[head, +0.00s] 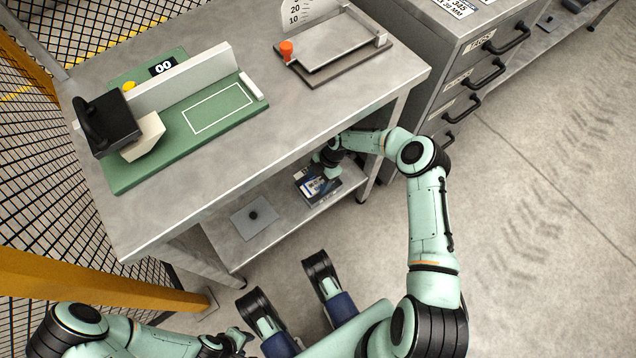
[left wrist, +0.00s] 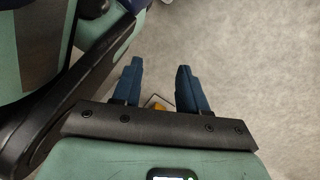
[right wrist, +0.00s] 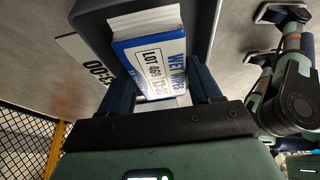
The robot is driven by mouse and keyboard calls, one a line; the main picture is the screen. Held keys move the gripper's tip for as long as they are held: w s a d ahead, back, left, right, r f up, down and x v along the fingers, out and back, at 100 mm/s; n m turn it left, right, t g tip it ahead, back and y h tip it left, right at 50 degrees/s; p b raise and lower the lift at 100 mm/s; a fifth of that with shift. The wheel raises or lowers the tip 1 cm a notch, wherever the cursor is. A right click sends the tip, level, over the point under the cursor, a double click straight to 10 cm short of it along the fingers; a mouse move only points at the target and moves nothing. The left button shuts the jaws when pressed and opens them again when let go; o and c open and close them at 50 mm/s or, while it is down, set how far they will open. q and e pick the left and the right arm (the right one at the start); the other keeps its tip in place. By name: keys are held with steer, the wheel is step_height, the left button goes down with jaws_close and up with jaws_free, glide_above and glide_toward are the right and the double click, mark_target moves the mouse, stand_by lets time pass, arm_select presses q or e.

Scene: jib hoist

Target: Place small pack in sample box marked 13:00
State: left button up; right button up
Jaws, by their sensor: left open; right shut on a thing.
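A dark grey box (right wrist: 200,28) stands around or just behind the pack; I cannot tell how deep the pack sits. A white card (right wrist: 84,62) ending in 3:00 lies beside it. In the head view my right gripper (head: 327,160) reaches under the bench to the box (head: 316,187) on the lower shelf. My left gripper (head: 236,342) is open and empty; it also shows in the left wrist view (left wrist: 160,80).
A grey plate with a black knob (head: 254,214) lies on the lower shelf (head: 222,236). The bench top (head: 262,135) above carries a green fixture (head: 160,165) and a metal tray device (head: 335,45). A drawer cabinet (head: 462,75) stands right; yellow-framed mesh (head: 40,180) left.

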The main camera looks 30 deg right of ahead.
mark_target(320, 180)
step_height(320, 180, down, 2)
steer(key=shift+f, duration=0.15)
arm_select(q)
steer(key=shift+s+a+f, duration=0.1)
steer(key=shift+s+f, duration=0.2)
steer(key=shift+s, duration=0.35)
arm_select(e)
steer(key=o, duration=0.9)
arm_select(q)
steer(key=shift+t, duration=0.4)
steer(key=w, duration=0.1)
steer(key=w+r+p, duration=0.1)
steer(key=w, duration=0.1)
steer(key=shift+w+d+r, duration=0.25)
steer(key=shift+w+r, duration=0.1)
steer(key=shift+r, duration=0.05)
arm_select(e)
steer(key=v, duration=0.7)
steer(key=shift+r, duration=0.35)
